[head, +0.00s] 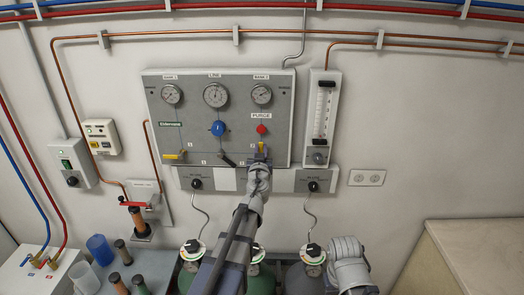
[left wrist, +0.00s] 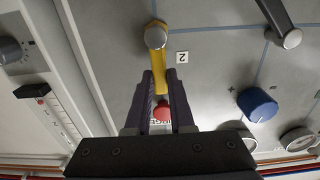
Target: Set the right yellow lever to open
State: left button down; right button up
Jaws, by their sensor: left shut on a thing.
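The right yellow lever (head: 262,148) is on the grey gauge panel (head: 202,118), below the red purge knob (head: 261,129). In the left wrist view the lever (left wrist: 156,38) runs from its round pivot, near a label "2", in between my fingers toward the red knob (left wrist: 162,111). It stands about upright on the panel. My left gripper (left wrist: 160,78) is shut on the lever; its fingers hide part of it. In the head view my left gripper (head: 261,160) covers the lever's lower part. My right gripper is not in view.
The left yellow lever (head: 174,156) lies horizontal. A black lever (head: 226,160) sits slanted between the two yellow ones, with a blue knob (head: 218,128) above it. A flowmeter (head: 322,118) stands right of the panel. Gas cylinders (head: 263,275) stand below.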

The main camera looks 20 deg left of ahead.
pick_arm(q)
jog(key=shift+s, duration=0.1)
dwell(0.3)
jog(key=c, duration=0.8)
grip_release()
jog(key=v, duration=0.7)
jog(key=shift+s+d, duration=0.1)
jog(key=shift+s, duration=0.25)
